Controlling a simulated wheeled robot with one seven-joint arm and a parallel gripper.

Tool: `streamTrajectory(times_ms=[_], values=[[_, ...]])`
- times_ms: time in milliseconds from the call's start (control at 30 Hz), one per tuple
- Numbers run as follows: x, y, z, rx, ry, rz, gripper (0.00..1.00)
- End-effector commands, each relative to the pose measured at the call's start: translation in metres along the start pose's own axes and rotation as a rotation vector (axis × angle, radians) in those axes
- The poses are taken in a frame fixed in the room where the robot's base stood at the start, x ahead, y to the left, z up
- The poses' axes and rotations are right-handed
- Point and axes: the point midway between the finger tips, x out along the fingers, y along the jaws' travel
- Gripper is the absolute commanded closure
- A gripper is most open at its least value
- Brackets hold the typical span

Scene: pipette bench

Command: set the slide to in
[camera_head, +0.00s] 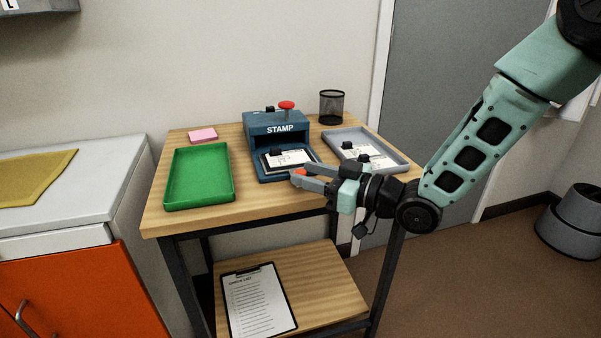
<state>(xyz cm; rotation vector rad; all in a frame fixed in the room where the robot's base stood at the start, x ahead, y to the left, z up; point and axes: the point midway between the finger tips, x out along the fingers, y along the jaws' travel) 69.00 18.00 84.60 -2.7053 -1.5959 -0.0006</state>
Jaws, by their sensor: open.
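The blue stamp press (262,126), lettered STAMP and topped by a red knob (286,105), stands on the wooden table. Its dark slide (273,168) carries a white card (290,158) and a small black block. The slide shows in front of the press's opening, over the blue base, so it looks pulled out; its rear part is hidden under the press.
A green tray (167,190) lies to the left and a pink pad (203,135) behind it. A grey tray (401,160) with papers lies to the right, near my wrist. A black mesh cup (331,107) stands at the back. A clipboard (256,300) lies on the lower shelf.

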Motion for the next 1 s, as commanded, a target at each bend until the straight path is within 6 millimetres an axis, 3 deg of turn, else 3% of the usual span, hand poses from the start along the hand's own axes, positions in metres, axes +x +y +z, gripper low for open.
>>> streamTrajectory(times_ms=[200, 533, 567, 700, 867, 1000], values=[[0.022, 0.0, 0.0, 0.0, 0.0, -0.001, 0.59], [0.025, 0.0, 0.0, 0.0, -0.001, 0.0, 0.59], [0.025, 0.0, 0.0, 0.0, -0.001, 0.0, 0.62], [0.025, 0.0, 0.0, 0.0, -0.001, 0.0, 1.0], [0.027, 0.002, 0.0, -0.001, 0.0, 0.0, 1.0], [0.041, 0.016, 0.0, -0.001, 0.001, 0.001, 1.0]])
